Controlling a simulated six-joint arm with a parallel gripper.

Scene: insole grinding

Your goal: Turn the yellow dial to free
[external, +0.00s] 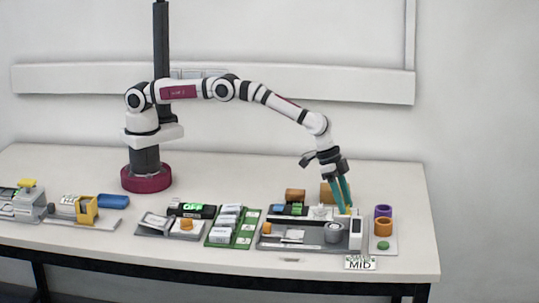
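My gripper (345,210) has teal fingers and points down at the right part of the table, over the back right of a grey tray of parts. A small yellow piece shows at its fingertips, beside a white upright block (356,232). It may be the yellow dial, but it is mostly hidden and its setting cannot be read. The fingers look close together; whether they are shut on it cannot be told.
A grey cylinder (333,233) stands left of the white block. A green board (247,230) with white blocks and a display (192,209) reading "OFF" are left. The table's middle back is clear.

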